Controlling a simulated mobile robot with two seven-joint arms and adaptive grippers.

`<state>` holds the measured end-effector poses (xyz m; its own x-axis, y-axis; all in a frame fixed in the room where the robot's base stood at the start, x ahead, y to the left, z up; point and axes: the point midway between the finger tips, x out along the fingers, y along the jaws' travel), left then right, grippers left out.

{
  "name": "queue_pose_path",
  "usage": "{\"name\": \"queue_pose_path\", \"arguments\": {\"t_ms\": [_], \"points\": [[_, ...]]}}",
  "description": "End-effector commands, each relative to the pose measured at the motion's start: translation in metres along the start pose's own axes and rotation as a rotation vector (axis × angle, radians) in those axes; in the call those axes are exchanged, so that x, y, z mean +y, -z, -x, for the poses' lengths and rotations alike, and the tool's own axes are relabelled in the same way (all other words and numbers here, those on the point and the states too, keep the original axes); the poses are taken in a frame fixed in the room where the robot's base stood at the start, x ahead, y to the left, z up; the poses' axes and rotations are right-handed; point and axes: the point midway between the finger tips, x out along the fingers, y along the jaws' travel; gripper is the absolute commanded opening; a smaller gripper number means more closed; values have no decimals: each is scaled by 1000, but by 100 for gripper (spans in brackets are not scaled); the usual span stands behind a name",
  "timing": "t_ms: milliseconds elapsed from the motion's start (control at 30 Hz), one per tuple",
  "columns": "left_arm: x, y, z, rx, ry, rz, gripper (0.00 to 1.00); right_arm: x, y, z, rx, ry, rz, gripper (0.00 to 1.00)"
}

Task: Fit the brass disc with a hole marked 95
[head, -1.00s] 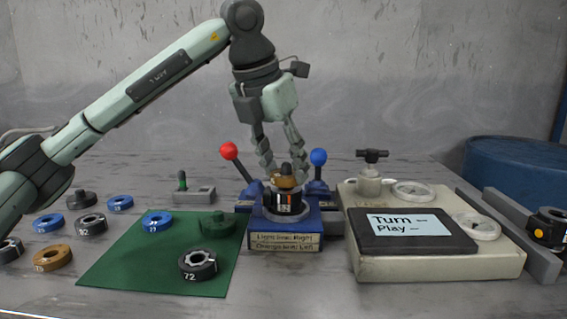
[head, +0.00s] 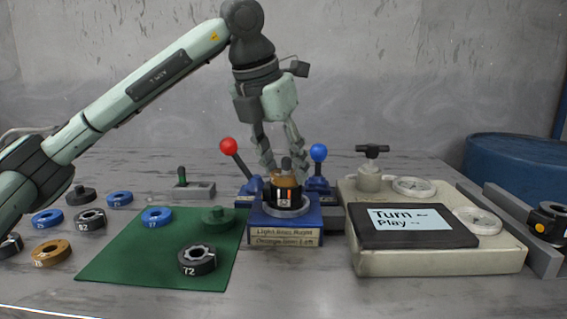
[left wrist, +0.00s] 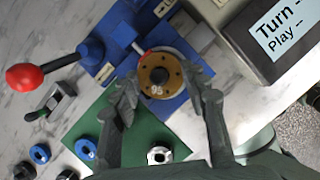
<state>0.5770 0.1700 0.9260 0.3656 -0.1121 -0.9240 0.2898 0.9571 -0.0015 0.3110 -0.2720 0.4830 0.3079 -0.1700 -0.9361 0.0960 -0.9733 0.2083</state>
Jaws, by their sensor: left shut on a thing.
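The brass disc marked 95 (left wrist: 150,89) lies flat around a dark central post in the left wrist view. In the head view, the brass disc (head: 274,179) sits around the post at the top of a black motor body with an orange stripe (head: 284,195), on a blue stand (head: 256,224). My left gripper (head: 282,165) points down from above and is shut on the disc's rim, one finger on either side. The post's dark top sticks up through the hole. Whether the disc is fully seated is hard to tell.
A red-knobbed lever (head: 229,146) and a blue-knobbed lever (head: 318,153) flank the stand. A green mat (head: 130,255) holds a black ring marked 72 (head: 197,262). Several other rings lie at left. A beige box with a screen (head: 420,224) stands close at right.

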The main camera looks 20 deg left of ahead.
Motion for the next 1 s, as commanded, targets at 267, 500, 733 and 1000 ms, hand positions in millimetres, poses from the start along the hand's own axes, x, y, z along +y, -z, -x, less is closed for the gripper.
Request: {"name": "queue_pose_path", "arguments": {"t_ms": [267, 500, 733, 1000], "points": [[0, 0, 1, -1, 0, 0, 54, 0, 0, 0, 0, 0, 0, 40], [0, 0, 0, -1, 0, 0, 68, 0, 0, 0, 0, 0, 0, 40], [0, 0, 0, 1, 0, 0, 86, 0, 0, 0, 0, 0, 0, 40], [0, 0, 0, 1, 0, 0, 86, 0, 0, 0, 0, 0, 0, 40]]}}
